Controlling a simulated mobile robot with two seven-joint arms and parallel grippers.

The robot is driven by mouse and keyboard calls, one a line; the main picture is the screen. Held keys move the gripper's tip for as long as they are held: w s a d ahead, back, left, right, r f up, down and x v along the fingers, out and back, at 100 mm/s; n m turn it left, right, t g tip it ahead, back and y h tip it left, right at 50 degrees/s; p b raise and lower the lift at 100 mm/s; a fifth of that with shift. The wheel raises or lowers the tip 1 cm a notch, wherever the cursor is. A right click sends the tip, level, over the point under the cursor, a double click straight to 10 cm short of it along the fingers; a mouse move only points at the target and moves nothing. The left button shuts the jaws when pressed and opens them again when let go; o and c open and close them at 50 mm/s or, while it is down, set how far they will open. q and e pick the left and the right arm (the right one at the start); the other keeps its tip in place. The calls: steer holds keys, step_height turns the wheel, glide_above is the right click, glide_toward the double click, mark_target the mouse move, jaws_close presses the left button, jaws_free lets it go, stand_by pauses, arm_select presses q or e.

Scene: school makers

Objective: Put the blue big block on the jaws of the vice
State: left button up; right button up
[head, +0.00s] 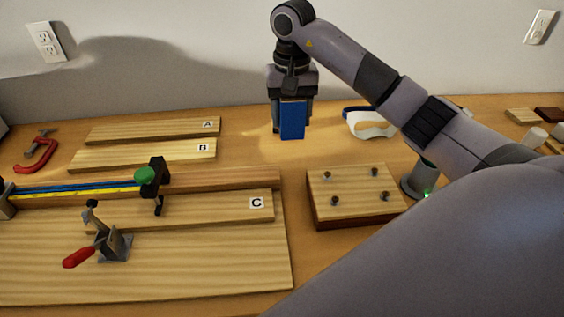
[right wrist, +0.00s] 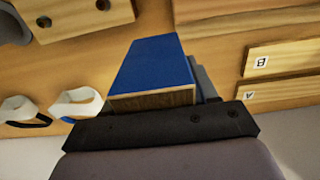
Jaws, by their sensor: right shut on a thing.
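The blue big block (head: 292,119) is upright in my right gripper (head: 291,100), near the back of the table in the head view. The gripper points down and is shut on the block. In the right wrist view, the block (right wrist: 152,62) shows a blue face and a bare wood end, close against the dark gripper body. A grey part shows beside and behind the block; I cannot tell whether it is a finger or something beyond. I cannot make out a vice for certain in either view. My left gripper is not in view.
Boards A (head: 160,129) and B (head: 150,153) lie left of the block. A board with several screws (head: 350,190) and white goggles (head: 370,124) are to the right. A red-handled toggle clamp (head: 110,246) stands front left. My arm covers the lower right.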

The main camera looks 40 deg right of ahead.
step_height(320, 180, down, 13)
steer(key=shift+p, duration=0.3)
steer(key=shift+f, duration=0.2)
steer(key=o, duration=1.1)
steer(key=shift+o, duration=0.2)
